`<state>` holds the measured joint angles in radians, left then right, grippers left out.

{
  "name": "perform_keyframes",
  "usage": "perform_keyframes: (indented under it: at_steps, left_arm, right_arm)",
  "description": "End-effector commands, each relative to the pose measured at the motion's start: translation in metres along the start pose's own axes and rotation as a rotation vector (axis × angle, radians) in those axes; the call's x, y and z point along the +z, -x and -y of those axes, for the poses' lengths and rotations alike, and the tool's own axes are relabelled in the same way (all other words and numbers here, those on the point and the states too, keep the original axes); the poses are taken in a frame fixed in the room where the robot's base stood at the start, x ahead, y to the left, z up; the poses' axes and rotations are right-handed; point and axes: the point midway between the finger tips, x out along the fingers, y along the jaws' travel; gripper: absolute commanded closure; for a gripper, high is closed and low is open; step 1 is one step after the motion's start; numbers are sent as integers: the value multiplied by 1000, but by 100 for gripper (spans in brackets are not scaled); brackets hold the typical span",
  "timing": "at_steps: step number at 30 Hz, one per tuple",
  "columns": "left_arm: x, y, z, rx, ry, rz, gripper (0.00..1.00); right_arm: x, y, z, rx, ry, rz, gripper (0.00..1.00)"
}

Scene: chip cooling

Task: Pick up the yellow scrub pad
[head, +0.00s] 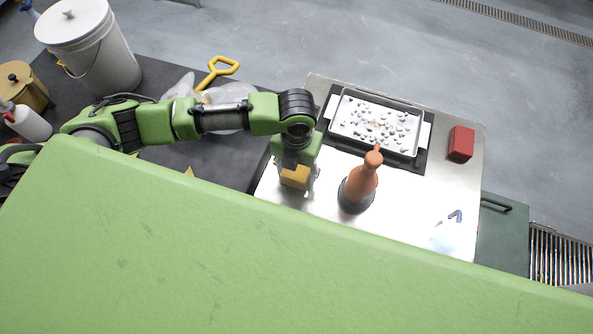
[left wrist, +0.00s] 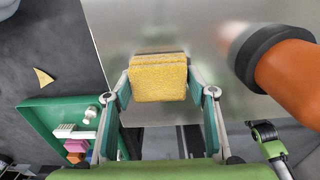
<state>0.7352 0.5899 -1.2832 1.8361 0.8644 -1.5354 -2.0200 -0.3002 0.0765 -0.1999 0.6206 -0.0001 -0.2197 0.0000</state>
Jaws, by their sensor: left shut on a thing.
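The yellow scrub pad (head: 295,177) is at my left gripper (head: 296,170) over the left part of the metal table top (head: 400,215). In the left wrist view the pad (left wrist: 158,80) sits between the two fingers of the left gripper (left wrist: 160,88), which are shut on it. The pad's lower part is hidden in the head view, and I cannot tell whether it touches the table. A gripper-like green and black part (left wrist: 266,135) shows at the lower right of the left wrist view; I cannot tell if it is the right gripper. The right gripper is not seen in the head view.
An orange bottle with a dark base (head: 364,180) stands just right of the left gripper. Behind it is a metal tray (head: 415,152) of small pale pieces. A red block (head: 461,143) is at the right. A white bucket (head: 95,60) stands on the dark table at left.

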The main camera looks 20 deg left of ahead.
Motion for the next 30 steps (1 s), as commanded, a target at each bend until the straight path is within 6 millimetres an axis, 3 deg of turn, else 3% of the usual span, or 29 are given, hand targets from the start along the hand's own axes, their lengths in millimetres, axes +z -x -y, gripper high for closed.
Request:
perform_keyframes:
  at_steps: [7,15,22,30]
  left_arm:
    - [3,24,1,-3,-2,8,68]
    - [-29,90,45,-7,-9,9,68]
    - [-63,113,90,-4,-7,3,68]
    - [-79,127,111,-1,-1,2,68]
  right_arm:
    - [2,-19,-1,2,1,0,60]
    - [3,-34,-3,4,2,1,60]
    - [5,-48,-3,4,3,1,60]
    - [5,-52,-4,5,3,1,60]
